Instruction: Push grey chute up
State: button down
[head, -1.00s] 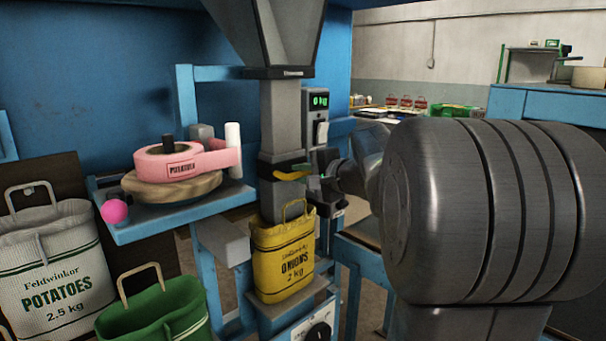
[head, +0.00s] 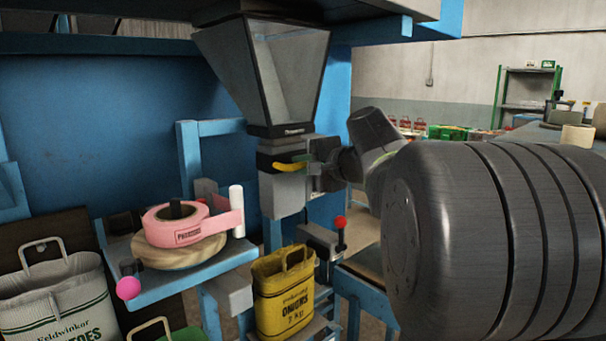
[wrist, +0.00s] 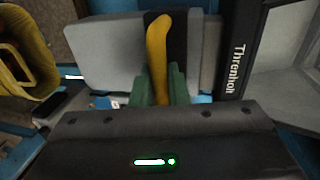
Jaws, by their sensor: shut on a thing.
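The grey chute (head: 284,194) hangs under the dark-framed hopper, with its lower end well above the yellow onion sack (head: 284,295). A black collar with a yellow handle (head: 290,167) sits on the chute. My gripper (head: 312,168) is at the chute's right side, shut on the yellow handle. In the wrist view the green fingertips (wrist: 160,88) close around the yellow handle (wrist: 158,50), beside the grey chute (wrist: 103,52). The sack stands upright below with its handles raised.
The hopper (head: 270,75) is directly above the chute. A pink tape roll (head: 180,224) lies on a blue shelf at left. A red-knobbed lever (head: 340,232) stands right of the sack. A white potato sack (head: 55,295) is at lower left.

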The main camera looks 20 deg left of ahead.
jog(key=shift+r, duration=1)
jog(key=c, duration=1.5)
grip_release()
jog(key=shift+f, duration=0.1)
jog(key=shift+d, duration=0.15)
jog(key=b+v, duration=0.2)
jog(key=v, duration=1.1)
jog(key=shift+s+d, duration=0.15)
jog(key=shift+d, duration=0.1)
